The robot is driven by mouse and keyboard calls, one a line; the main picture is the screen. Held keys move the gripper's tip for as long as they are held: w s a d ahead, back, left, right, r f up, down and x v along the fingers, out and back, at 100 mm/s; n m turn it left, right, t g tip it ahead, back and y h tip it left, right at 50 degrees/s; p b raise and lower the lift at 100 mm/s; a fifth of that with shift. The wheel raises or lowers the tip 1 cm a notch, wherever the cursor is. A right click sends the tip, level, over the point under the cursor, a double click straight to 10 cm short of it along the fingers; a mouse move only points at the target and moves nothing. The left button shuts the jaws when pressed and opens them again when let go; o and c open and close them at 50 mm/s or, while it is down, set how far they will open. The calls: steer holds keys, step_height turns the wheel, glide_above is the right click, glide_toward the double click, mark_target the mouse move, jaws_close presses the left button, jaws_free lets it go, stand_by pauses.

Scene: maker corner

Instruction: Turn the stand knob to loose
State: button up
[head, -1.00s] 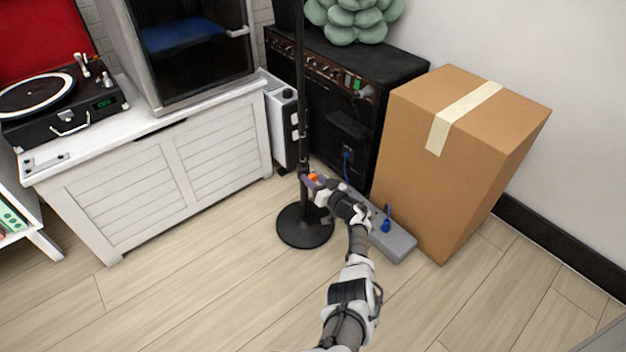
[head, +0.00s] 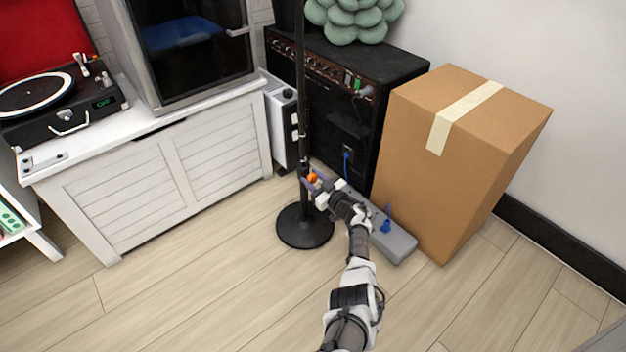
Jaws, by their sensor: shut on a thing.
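The stand is a thin black pole (head: 300,100) rising from a round black base (head: 305,229) on the floor. Its small orange knob (head: 312,178) sits low on the pole, on the side facing my arm. My gripper (head: 313,181) is at the knob, its fingers on either side of it, shut on it. The knob's markings are too small to read, so I cannot tell its setting.
A grey power strip (head: 393,242) with a blue plug lies right of the stand. A black amplifier (head: 345,110) and a cardboard box (head: 450,150) stand behind and to the right. A white cabinet (head: 150,190) is at left. The front floor is clear.

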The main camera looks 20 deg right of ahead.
steer(key=o, duration=1)
steer(key=shift+s+d+r+p, duration=0.1)
steer(key=shift+s+d+p, duration=0.15)
steer(key=shift+s+p, duration=0.25)
steer(key=p+v, duration=0.7)
steer(key=v, duration=0.5)
steer(key=shift+s, duration=0.35)
